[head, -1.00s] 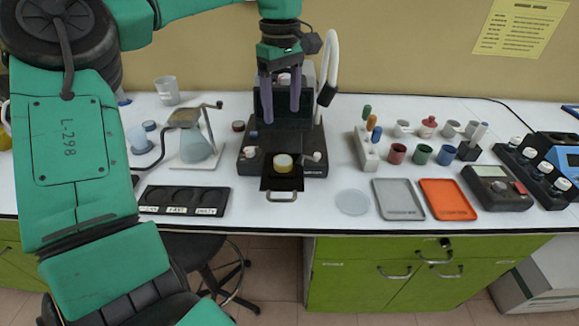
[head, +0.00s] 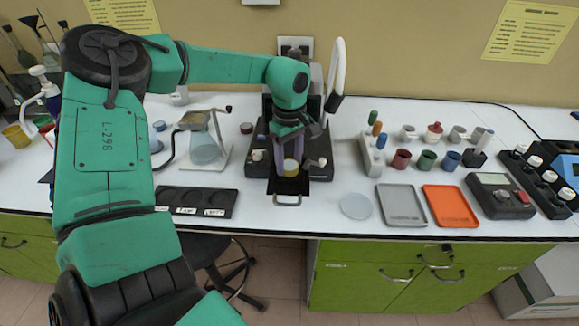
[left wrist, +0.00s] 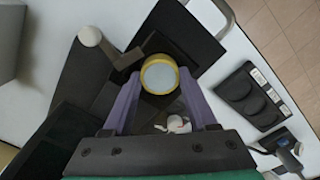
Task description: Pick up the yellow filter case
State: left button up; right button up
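The yellow filter case (head: 291,168) is a short round yellow piece with a pale top, on the black pull-out tray of the black device (head: 318,171). My left gripper (head: 290,160) points down over it, its purple fingers partly hiding it. In the left wrist view the case (left wrist: 158,75) lies between the fingertips of the left gripper (left wrist: 160,78), one on each side. The fingers are spread and do not look closed on it. My right gripper is not in view.
A dark three-slot tray (head: 195,201) and a stand with a flask (head: 205,148) are to the left. A clear round dish (head: 356,206), a grey tray (head: 402,205) and an orange tray (head: 449,206) are to the right. A white curved handle (head: 336,70) rises behind.

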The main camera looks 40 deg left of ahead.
pick_arm(q)
jog(key=c, duration=0.5)
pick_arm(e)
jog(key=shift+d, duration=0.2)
pick_arm(q)
jog(key=shift+c, duration=0.2)
